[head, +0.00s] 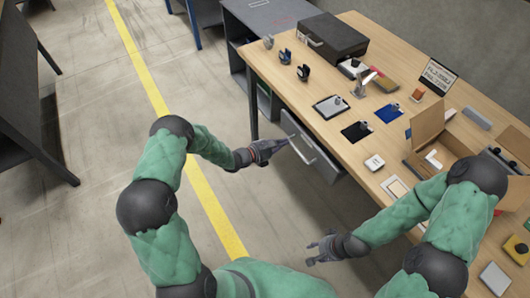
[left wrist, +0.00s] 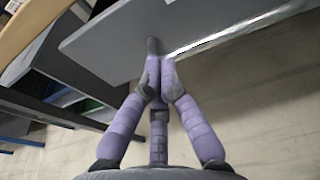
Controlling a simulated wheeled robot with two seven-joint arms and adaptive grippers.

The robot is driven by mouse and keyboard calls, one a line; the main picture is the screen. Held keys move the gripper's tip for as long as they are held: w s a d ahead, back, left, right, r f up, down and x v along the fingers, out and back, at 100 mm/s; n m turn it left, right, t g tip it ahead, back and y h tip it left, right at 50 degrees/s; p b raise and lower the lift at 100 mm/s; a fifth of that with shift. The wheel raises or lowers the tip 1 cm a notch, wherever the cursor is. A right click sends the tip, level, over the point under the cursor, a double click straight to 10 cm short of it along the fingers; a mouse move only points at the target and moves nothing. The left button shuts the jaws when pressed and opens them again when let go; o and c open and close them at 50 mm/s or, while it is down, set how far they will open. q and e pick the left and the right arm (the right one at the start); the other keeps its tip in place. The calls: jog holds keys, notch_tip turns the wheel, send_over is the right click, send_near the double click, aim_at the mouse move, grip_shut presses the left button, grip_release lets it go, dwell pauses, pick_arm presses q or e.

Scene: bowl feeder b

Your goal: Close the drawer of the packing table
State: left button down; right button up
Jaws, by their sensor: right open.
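The grey drawer (head: 317,158) of the wooden-topped packing table (head: 270,62) stands out from under the table's near edge. Its pale bar handle (head: 301,150) faces the aisle. My left gripper (head: 279,146) is beside the handle end, with its fingers drawn together. In the left wrist view, the fingertips (left wrist: 153,48) are against or just in front of the grey drawer front (left wrist: 120,40), by the bright handle (left wrist: 220,37); contact is hard to tell. My right gripper (head: 312,249) is open and empty over the floor, below the drawer in the picture.
The tabletop holds a black case (head: 322,38), clipboards (head: 331,106), an open cardboard box (head: 427,125) and small items. A grey cabinet (head: 270,20) stands beyond it. A dark bench (head: 30,130) is at far left. The floor with the yellow line (head: 150,85) is clear.

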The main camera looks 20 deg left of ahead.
aim_at(296, 135)
pick_arm(q)
jog(key=x, duration=0.3)
jog(key=shift+w+d+r, duration=0.15)
jog(key=shift+r, duration=0.1)
jog(key=shift+w+d+r, duration=0.1)
jog(key=shift+w+r, duration=0.05)
jog(key=shift+w, duration=0.05)
pick_arm(e)
jog(key=shift+s+f, duration=0.1)
jog(key=shift+f, duration=0.25)
pick_arm(q)
jog(key=shift+r, duration=0.1)
